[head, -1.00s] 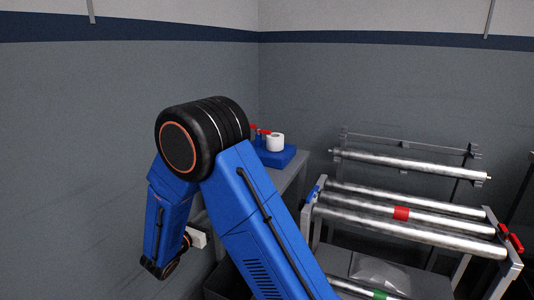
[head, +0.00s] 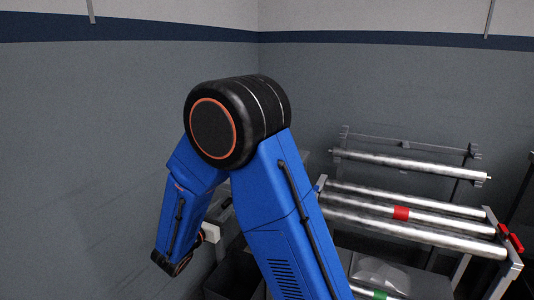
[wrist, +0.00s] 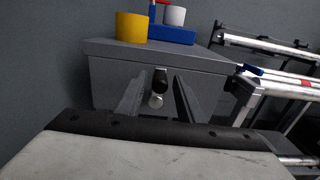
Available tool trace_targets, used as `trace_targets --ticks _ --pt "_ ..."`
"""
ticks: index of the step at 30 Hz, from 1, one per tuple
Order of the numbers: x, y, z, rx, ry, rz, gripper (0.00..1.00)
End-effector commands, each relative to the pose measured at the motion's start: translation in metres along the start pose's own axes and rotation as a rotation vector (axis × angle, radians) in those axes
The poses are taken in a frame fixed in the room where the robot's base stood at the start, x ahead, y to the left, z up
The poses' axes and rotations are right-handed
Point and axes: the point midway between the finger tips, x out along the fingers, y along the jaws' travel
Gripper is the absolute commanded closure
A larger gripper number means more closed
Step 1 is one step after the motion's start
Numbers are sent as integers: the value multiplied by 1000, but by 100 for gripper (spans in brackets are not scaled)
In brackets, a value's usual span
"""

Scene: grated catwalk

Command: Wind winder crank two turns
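My gripper (wrist: 158,82) is open in the wrist view, its two grey fingers apart and pointing at the front of a grey bench (wrist: 210,66). A small dark fitting with a round silver end (wrist: 156,101) shows between the fingers. I cannot tell whether it is the winder crank, or whether the fingers touch it. On the bench top, a blue base (wrist: 172,35) carries a white roll (wrist: 175,15) and a red part. In the head view my arm hides the bench top and most of my gripper.
A yellow cup (wrist: 131,27) stands on the bench top, left of the blue base. A roller frame (head: 410,213) with long metal rollers and red handles (head: 510,238) stands to the right. A grey wall (head: 90,150) is close on the left.

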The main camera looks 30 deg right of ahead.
Motion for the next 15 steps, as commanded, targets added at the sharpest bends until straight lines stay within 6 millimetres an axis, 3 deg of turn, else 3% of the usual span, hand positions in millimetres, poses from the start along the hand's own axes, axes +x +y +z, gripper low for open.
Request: trace_targets --ticks 9,15 --pt "-1 0 0 0 1 0 62" --pt "-15 1 0 0 0 3 62"
